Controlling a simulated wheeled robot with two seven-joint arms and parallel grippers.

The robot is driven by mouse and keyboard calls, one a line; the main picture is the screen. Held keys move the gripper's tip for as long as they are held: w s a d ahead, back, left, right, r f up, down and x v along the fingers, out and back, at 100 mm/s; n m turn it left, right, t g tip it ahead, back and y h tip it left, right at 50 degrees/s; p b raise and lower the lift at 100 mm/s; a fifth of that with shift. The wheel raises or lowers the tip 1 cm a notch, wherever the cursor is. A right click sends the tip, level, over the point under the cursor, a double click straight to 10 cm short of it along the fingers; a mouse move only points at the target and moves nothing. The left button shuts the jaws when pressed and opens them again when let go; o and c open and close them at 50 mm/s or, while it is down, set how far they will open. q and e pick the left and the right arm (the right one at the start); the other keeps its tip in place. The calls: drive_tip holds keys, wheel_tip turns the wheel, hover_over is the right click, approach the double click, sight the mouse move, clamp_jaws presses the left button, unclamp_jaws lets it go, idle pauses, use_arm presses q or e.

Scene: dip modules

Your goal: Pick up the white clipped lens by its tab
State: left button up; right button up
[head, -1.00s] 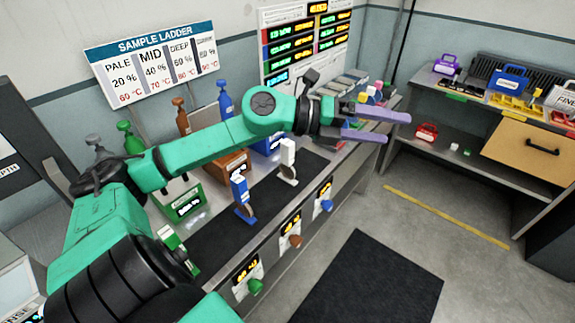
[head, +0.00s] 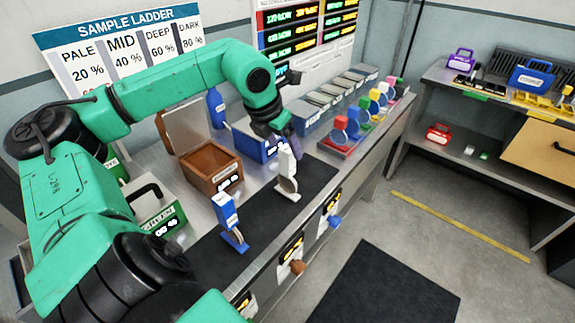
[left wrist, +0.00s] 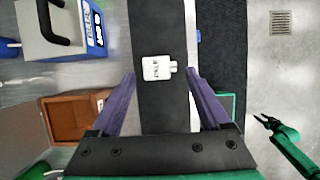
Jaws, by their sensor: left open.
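The white clipped lens (head: 288,165) stands upright on the black mat (head: 262,215), with its white tab on top. A small dark gripper on a green arm, apparently my right gripper (left wrist: 264,119), shows at the right of the wrist view.
A blue clipped lens (head: 226,212) stands nearer on the mat. A brown box (head: 205,172) with its lid up and a blue box (head: 252,142) stand behind. Several coloured clipped lenses (head: 382,95) stand in a row at the far end of the counter. The floor is clear.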

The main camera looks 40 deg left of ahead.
sight(290, 158)
use_arm(q)
drive_tip(key=p+x, duration=0.1)
drive_tip(key=x, duration=0.2)
drive_tip(key=p+x, duration=0.2)
drive_tip(key=x, duration=0.1)
drive_tip(key=shift+w+a+r, duration=0.1)
drive_tip(key=shift+w+a, duration=0.1)
drive_tip(key=shift+w, duration=0.05)
drive_tip(key=shift+w+f, duration=0.15)
drive_tip(key=shift+f, duration=0.35)
clamp_jaws()
use_arm(e)
drive_tip(key=r, duration=0.1)
drive_tip(key=w+a+r, duration=0.1)
drive_tip(key=w+r, duration=0.1)
drive_tip(key=shift+a+r, duration=0.2)
drive_tip(key=shift+r, duration=0.05)
use_arm(q)
drive_tip(key=shift+r, duration=0.1)
use_arm(e)
drive_tip(key=shift+d, duration=0.1)
